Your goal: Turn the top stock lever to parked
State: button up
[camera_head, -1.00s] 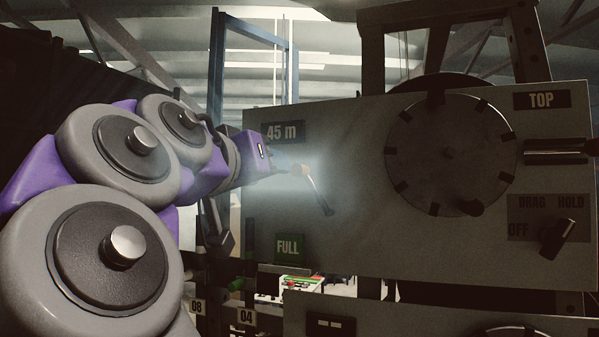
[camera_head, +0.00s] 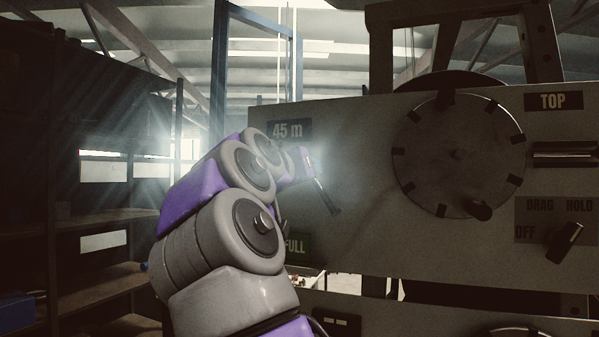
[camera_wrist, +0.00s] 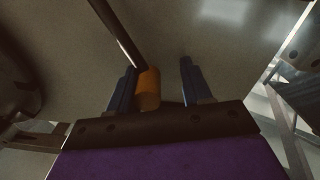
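The lever on the grey panel has a dark slanted rod (camera_head: 326,197) below the 45 m sign (camera_head: 290,130). Its lower end meets the panel. In the wrist view its orange grip (camera_wrist: 149,90) and dark rod (camera_wrist: 116,33) show close up. My gripper (camera_wrist: 158,66) is open, with one blue finger on each side of the orange grip. The grip is close to the left finger, with a clear gap to the right finger. I cannot tell whether the left finger touches it. In the head view my arm and glare hide the grip and fingers.
The panel carries a TOP sign (camera_head: 553,101), a large round disc (camera_head: 457,155) and a DRAG/HOLD/OFF knob (camera_head: 565,242) on the right. Dark shelves (camera_head: 100,220) stand at the left.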

aim_at(299, 190)
jog(key=shift+d+r, duration=0.1)
jog(key=shift+d, duration=0.5)
jog(key=shift+c, duration=0.8)
jog(key=shift+d, duration=0.35)
jog(key=c, duration=0.3)
jog(key=shift+a, duration=0.3)
grip_shut()
jog(key=shift+a, duration=0.1)
jog(key=shift+w+a+f+n+p, duration=0.1)
jog(key=shift+a+f+n+p, duration=0.2)
jog(key=shift+n, duration=0.3)
jog(key=shift+w+a+f+n+p, duration=0.2)
jog(key=shift+a+f+n+p, duration=0.25)
jog(key=shift+n, duration=0.45)
jog(key=shift+w+a+f+n+p, duration=0.15)
jog(key=shift+a+f+n+p, duration=0.15)
jog(key=shift+f+n, duration=0.3)
jog(key=shift+w+a+f+n+p, duration=0.1)
jog(key=shift+a+f+n+p, duration=0.25)
jog(key=shift+n, duration=0.35)
jog(key=shift+d+f, duration=0.1)
jog(key=shift+f, duration=0.05)
